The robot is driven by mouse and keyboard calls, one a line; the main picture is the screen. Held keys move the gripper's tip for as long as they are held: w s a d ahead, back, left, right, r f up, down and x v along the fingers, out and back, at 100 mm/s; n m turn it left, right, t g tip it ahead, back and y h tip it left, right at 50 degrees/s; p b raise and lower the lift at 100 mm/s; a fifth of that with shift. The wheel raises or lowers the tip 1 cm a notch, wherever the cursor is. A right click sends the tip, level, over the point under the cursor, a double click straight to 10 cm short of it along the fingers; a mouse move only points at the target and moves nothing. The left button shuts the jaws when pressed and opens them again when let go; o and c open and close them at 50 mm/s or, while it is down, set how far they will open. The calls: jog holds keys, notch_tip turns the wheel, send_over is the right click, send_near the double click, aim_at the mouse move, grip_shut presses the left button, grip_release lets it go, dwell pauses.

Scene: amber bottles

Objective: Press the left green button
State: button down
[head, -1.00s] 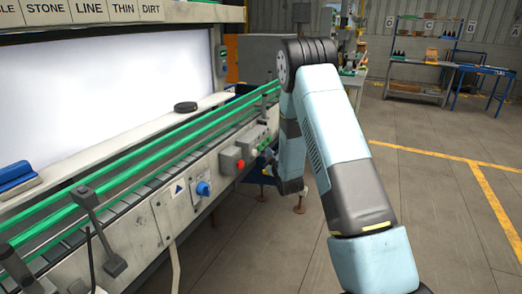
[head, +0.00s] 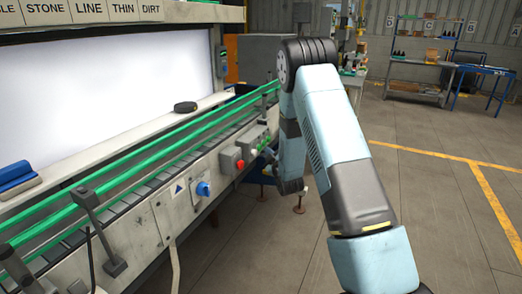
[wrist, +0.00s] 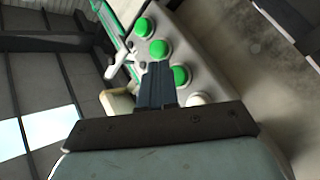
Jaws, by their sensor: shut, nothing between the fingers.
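In the wrist view a pale control panel (wrist: 200,58) carries a row of green buttons: an upper one (wrist: 143,27), a middle one (wrist: 159,48) and a lower one (wrist: 181,75). A white button (wrist: 197,99) sits at the lower end of the row, partly hidden by my gripper. My gripper (wrist: 160,65) is shut and empty, its tips appearing just below the middle green button. I cannot tell whether they touch it. In the head view the panel area (head: 256,146) is small and partly hidden by my arm.
A red button box (head: 232,161) and a blue knob (head: 203,189) are on the conveyor's side. Green rails (head: 150,152) run along the conveyor. A black disc (head: 185,107) lies on the ledge behind. The floor to the right (head: 430,215) is clear.

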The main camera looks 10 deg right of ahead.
jog(key=shift+w+a, duration=0.1)
dwell(0.5)
jog(key=shift+w+a, duration=0.15)
jog(key=shift+a, duration=0.1)
